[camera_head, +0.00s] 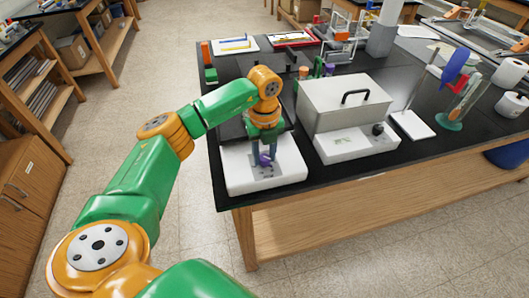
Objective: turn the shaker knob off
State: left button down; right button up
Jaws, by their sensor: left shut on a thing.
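The shaker (240,178) is a white box with a dark platform on top, at the front left corner of the black bench. Its purple knob (265,158) sits on the front control panel. My left gripper (264,160) points down at the panel and is shut on the knob, with its fingers on either side. My left wrist and gripper hide part of the shaker's platform and panel. The knob's pointer is too small to read. My right gripper is not in view.
A white lidded bath (345,100) with a black handle and a dark knob stands just right of the shaker. A stand with a blue clamp (454,66) is further right. Colored bottles and racks stand behind. Open floor lies left of the bench (400,162).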

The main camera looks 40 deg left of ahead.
pick_arm(q)
jog(key=n+p, duration=0.1)
jog(key=n, duration=0.3)
jog(key=shift+r, duration=0.15)
jog(key=shift+n+p, duration=0.3)
jog(key=shift+n, duration=1.8)
jog(key=c, duration=0.5)
grip_release()
